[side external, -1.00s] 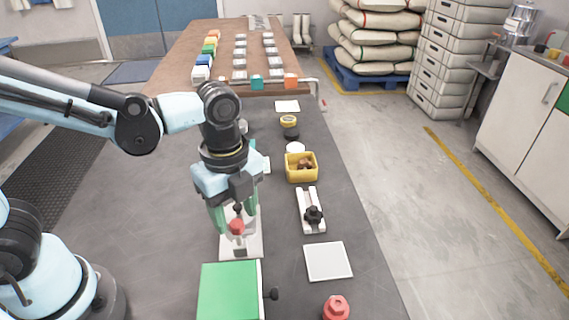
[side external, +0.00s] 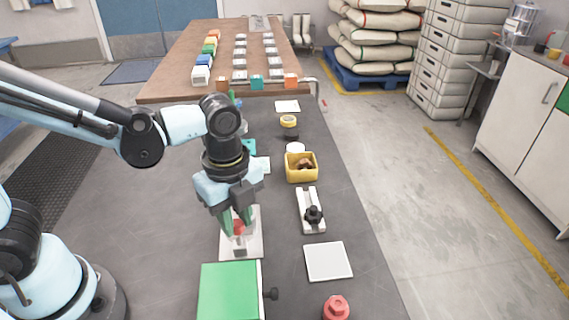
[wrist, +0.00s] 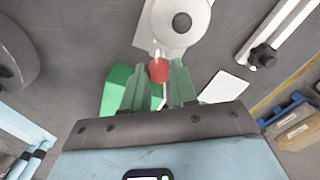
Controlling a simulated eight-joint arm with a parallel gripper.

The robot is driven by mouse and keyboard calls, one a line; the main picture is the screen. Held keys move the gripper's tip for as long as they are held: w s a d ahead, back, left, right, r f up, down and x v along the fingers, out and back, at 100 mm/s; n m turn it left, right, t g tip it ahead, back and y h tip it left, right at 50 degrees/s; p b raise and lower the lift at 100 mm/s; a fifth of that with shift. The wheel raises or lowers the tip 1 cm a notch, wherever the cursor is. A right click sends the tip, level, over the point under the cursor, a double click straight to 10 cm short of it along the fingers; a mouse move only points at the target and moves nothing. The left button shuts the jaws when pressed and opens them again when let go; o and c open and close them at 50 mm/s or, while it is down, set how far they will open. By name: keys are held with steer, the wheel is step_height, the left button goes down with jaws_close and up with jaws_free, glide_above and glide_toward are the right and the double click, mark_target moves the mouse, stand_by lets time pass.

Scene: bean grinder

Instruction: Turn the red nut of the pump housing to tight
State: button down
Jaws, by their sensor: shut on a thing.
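The red nut (side external: 239,227) sits on the pump housing, a pale block on a white plate (side external: 254,246) at the middle of the dark table. My gripper (side external: 237,222) points down over it, with its green fingers shut on the nut from both sides. In the wrist view the red nut (wrist: 159,71) shows between the two fingertips. The plate with its round part (wrist: 181,42) lies just beyond it. The fingers partly hide the nut in the side view, and its thread is not visible.
A green box (side external: 230,290) with a dark knob stands close in front of the plate. A white fixture with a black knob (side external: 313,214), a yellow bin (side external: 301,167), a white square (side external: 328,261) and another red part (side external: 336,308) lie to the right.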

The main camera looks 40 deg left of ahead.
steer(key=shift+n, duration=0.4)
steer(key=n, duration=0.3)
steer(key=shift+n, duration=0.4)
steer(key=n, duration=0.4)
steer(key=shift+n, duration=0.3)
steer(key=n, duration=0.4)
steer(key=shift+n, duration=2.5)
steer(key=c, duration=0.9)
jaws_free()
